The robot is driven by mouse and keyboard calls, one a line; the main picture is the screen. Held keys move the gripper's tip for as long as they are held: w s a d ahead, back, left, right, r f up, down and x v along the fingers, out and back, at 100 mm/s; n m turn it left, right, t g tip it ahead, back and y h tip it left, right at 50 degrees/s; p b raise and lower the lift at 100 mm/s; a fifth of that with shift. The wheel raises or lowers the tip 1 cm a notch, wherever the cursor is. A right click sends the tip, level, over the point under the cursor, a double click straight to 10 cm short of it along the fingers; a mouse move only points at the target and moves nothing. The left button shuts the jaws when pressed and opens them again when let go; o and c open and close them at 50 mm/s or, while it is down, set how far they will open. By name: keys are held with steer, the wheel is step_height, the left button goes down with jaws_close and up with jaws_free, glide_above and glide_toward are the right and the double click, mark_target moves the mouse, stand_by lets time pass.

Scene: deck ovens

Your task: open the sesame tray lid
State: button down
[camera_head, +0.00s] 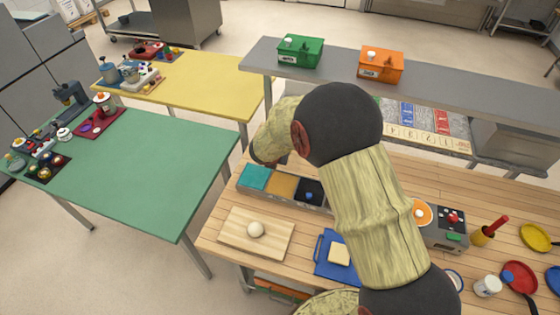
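A long grey tray unit (326,205) stands on the wooden table. Its visible sections show a teal top (256,177), a mustard top (282,186) and a black section (309,192) with a blue knob-like piece. I cannot tell which one is the sesame tray, nor whether each top is a lid or contents. My arm crosses in front of the unit's right end and hides it. The arm bends down to a dark joint just behind the teal section. My gripper's fingers are hidden, so its opening and any contact do not show.
A wooden board (240,240) with a dough ball (255,230) lies in front of the unit. A blue tray (322,258) lies right of it. A grey shelf (330,73) behind holds a green box (301,52) and an orange box (381,64). A green table (140,170) stands left.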

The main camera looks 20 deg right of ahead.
steer(key=shift+w+d+r, duration=0.1)
steer(key=shift+w+d, duration=0.15)
steer(key=shift+w, duration=0.1)
stand_by(0.5)
